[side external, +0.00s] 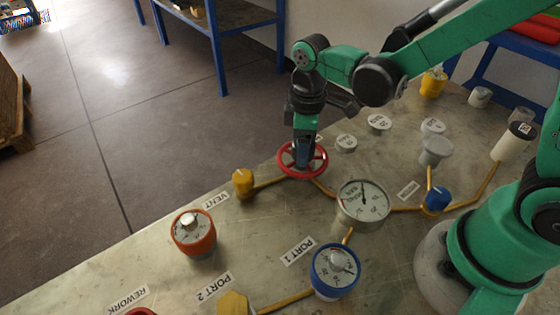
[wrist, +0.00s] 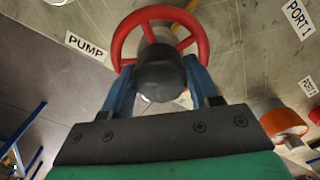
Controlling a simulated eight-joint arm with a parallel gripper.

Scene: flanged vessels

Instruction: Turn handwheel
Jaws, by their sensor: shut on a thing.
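The red handwheel (side external: 302,159) stands near the far edge of the table, on the yellow pipe line. It also shows at the top of the wrist view (wrist: 154,14), with its spokes and a dark hub (wrist: 161,72) in the middle. My gripper (side external: 304,150) points down onto the wheel from above. In the wrist view my two blue fingers (wrist: 160,80) lie on either side of the dark hub and are shut on it. The fingertips are partly hidden behind the wheel and hub.
A yellow valve knob (side external: 243,182) stands left of the wheel, and a large gauge (side external: 362,204) stands to its right front. An orange-rimmed gauge (side external: 193,232), a blue-rimmed gauge (side external: 336,270) and a blue knob (side external: 436,199) stand nearby. Bare tabletop (side external: 265,230) lies in front of the wheel.

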